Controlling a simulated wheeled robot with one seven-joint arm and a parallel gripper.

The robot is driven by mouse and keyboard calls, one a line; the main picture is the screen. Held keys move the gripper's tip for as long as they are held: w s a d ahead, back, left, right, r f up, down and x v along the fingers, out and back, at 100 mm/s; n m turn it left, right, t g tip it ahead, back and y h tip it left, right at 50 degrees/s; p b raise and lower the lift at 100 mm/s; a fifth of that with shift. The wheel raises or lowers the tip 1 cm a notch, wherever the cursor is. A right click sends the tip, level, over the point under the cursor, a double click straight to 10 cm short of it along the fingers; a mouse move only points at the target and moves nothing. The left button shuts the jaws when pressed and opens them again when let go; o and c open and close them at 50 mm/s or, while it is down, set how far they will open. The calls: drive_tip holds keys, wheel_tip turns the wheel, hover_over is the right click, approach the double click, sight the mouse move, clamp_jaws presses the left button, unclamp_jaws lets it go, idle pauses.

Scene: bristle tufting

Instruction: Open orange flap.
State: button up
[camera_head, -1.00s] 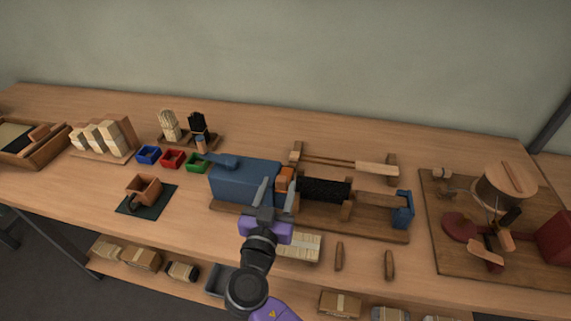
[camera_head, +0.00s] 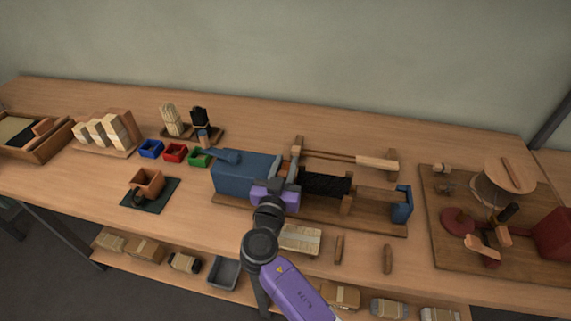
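A blue machine body (camera_head: 240,173) with a rounded top part stands on a wooden base in the middle of the table. The orange flap sits at its right end, beside the black bristle roll (camera_head: 324,184). My gripper (camera_head: 286,172) is right at the flap and covers most of it. The purple gripper body is in front of the machine's right end. The fingertips are largely hidden, so I cannot tell how far apart they are or whether they touch the flap.
A blue upright bracket (camera_head: 402,205) ends the wooden base (camera_head: 375,223). Blue, red and green bins (camera_head: 175,152) stand to the left. A wooden board (camera_head: 440,255) with a pot and a red block is at right.

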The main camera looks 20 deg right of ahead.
clamp_jaws()
idle(1.0)
